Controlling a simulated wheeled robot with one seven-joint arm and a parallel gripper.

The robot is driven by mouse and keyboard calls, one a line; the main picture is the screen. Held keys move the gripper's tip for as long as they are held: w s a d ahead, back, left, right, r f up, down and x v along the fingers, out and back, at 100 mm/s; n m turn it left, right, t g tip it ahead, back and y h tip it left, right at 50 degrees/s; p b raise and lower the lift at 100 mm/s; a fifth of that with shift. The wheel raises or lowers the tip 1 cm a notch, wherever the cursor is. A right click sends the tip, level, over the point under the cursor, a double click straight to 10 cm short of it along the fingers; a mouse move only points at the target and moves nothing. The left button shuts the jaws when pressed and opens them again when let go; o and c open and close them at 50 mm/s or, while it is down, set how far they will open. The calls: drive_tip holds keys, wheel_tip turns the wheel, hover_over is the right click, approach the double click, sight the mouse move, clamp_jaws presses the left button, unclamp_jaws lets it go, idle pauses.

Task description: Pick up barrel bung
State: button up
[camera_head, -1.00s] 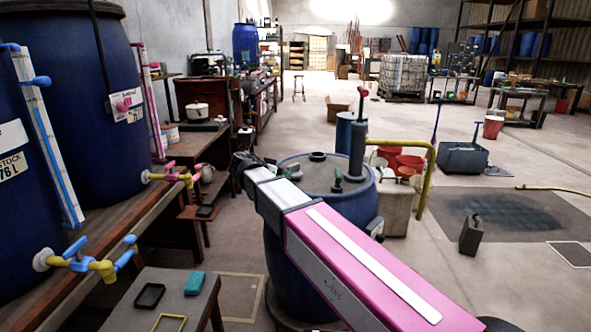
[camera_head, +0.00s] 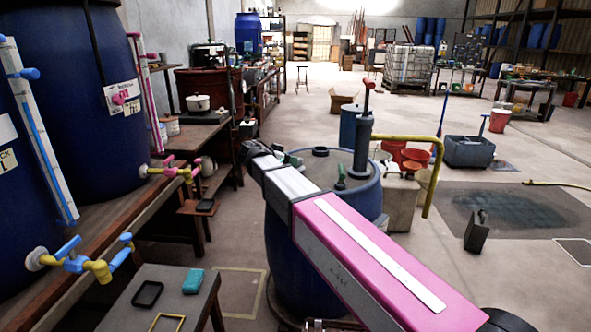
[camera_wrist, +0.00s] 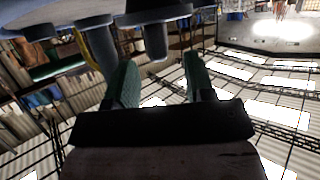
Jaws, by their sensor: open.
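The large blue barrel (camera_head: 285,250) stands in the middle of the head view, partly behind my arm. A dark round cap (camera_head: 320,152), which looks like the barrel bung, sits on its lid near the far side. My gripper (camera_head: 290,158) is open, with green fingers, by the lid's left edge, left of the cap. In the wrist view, which looks upside down, my gripper (camera_wrist: 160,75) has its fingers apart with nothing between them. A dark stub (camera_wrist: 155,40) on a grey flange shows beyond them; I cannot tell if it is the bung.
A grey pump (camera_head: 362,150) with a red top rises from the barrel's lid. A green fitting (camera_head: 341,177) stands on the lid close to my arm. A yellow pipe (camera_head: 437,170) bends down at the right. A small table (camera_head: 160,285) is at lower left. Floor at right is mostly open.

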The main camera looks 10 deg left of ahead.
drive_tip(key=x, duration=0.4)
drive_tip(key=shift+w, duration=0.1)
clamp_jaws()
drive_tip(key=shift+r, duration=0.1)
